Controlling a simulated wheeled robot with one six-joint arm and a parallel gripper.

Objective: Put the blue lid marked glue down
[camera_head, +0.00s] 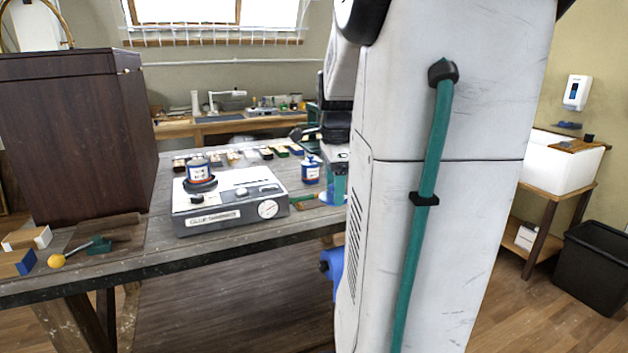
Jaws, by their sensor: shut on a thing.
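My gripper (335,186) is at the centre of the view, over the right end of the workbench, and is partly hidden behind my own large white arm link. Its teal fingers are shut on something. A small bit of blue (325,198) shows at the fingertips, which fits the blue lid; its marking cannot be read. Left of the gripper stands a small blue and white tin (310,170). Further left, a grey-white glue warmer (228,207) with a round dial carries a blue-banded tin (198,172) in its dark ring.
The wooden workbench (160,240) has bare room in front of the warmer. A brush (303,197) lies right of the warmer. Several small blocks (250,154) line the back. A dark wooden cabinet (75,140) stands at left, with a yellow-knobbed tool (75,254) before it.

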